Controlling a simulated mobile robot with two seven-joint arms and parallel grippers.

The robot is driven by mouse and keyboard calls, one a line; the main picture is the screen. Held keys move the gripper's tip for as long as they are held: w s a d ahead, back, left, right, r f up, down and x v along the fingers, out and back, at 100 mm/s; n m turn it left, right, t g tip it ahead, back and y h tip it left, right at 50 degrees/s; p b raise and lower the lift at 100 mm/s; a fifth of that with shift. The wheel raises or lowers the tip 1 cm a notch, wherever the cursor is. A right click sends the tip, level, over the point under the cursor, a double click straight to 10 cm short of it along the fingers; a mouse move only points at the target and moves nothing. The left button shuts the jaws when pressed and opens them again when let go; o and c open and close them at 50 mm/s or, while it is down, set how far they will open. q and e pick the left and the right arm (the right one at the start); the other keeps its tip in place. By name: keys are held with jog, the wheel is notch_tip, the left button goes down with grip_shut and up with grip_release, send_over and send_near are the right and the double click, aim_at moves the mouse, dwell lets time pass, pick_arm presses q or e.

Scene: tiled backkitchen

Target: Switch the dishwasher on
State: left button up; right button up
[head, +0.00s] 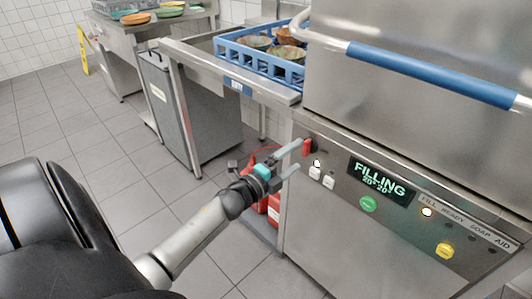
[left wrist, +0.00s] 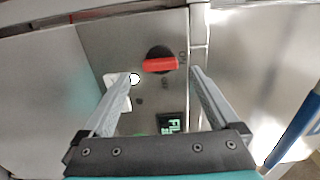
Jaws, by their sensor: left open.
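The dishwasher (head: 330,215) fills the right of the head view. Its dark display (head: 382,183) is lit and reads "FILLING" with "20° 20°", and a lamp (head: 427,212) by "FILL" glows. A red rotary switch (head: 307,147) is at the panel's left end; in the left wrist view its red bar (left wrist: 160,66) lies across a round dark base, one end toward small lettering. A white lamp (left wrist: 135,79) glows beside it. My left gripper (head: 299,156) is open, its fingers pointing at the switch, one on each side in the wrist view. Contact cannot be told. My right gripper is out of view.
Two white buttons (head: 322,177), a green button (head: 368,204) and a yellow button (head: 445,250) are on the panel. A blue rack (head: 262,62) with bowls stands on the side table. A blue-gripped handle (head: 430,72) crosses the hood. Red containers (head: 273,208) stand below the table.

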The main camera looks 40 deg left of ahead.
pick_arm(q)
jog(key=s+p, duration=0.1)
jog(key=s, duration=1)
jog(key=shift+a, duration=0.45)
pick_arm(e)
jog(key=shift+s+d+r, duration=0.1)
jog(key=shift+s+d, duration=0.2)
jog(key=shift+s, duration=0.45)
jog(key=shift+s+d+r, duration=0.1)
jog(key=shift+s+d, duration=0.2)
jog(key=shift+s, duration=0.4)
pick_arm(q)
jog(key=shift+s, duration=0.1)
